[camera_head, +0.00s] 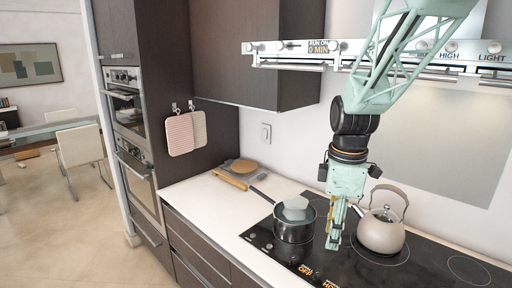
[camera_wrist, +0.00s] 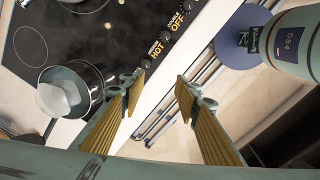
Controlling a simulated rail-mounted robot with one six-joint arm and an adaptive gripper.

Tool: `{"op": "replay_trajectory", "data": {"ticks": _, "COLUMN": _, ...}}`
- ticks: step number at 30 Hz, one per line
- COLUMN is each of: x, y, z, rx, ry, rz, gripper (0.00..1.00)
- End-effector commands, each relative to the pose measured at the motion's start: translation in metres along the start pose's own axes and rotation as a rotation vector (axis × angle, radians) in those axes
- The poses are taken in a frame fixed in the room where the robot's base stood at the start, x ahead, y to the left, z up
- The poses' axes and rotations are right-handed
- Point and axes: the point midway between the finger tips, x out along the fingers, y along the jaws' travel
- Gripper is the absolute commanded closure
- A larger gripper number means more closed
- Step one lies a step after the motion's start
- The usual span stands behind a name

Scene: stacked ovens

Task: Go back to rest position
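My gripper (camera_head: 335,238) hangs fingers-down over the front of the black cooktop, between a dark saucepan and a beige kettle in the head view. In the wrist view my gripper (camera_wrist: 157,100) has its two yellow-padded fingers apart, with nothing between them. The saucepan (camera_head: 294,232) stands on the cooktop with a pale object (camera_head: 296,208) in it. The saucepan also shows at the left of the wrist view (camera_wrist: 88,80). The kettle (camera_head: 381,234) stands to the right of my gripper in the head view. The gap between fingertips and cooktop is hard to judge.
Two stacked ovens (camera_head: 137,180) are built in at the left, both closed. A range hood (camera_head: 400,62) is above the cooktop. A board (camera_head: 237,172) lies on the white counter (camera_head: 205,197). Pot holders (camera_head: 186,134) hang on the cabinet side. Open floor is at the left.

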Motion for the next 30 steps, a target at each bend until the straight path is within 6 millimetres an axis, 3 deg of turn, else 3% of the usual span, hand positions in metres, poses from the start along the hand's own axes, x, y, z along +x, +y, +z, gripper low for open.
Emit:
{"op": "replay_trajectory", "data": {"ticks": 12, "x": -0.055, "y": -0.047, "z": 0.012, "rx": 0.223, "ry": 0.018, "rz": 0.047, "gripper": 0.7}}
{"op": "replay_trajectory", "data": {"ticks": 30, "x": -0.114, "y": -0.121, "z": 0.031, "rx": 0.543, "ry": 0.06, "rz": 0.103, "gripper": 0.7}}
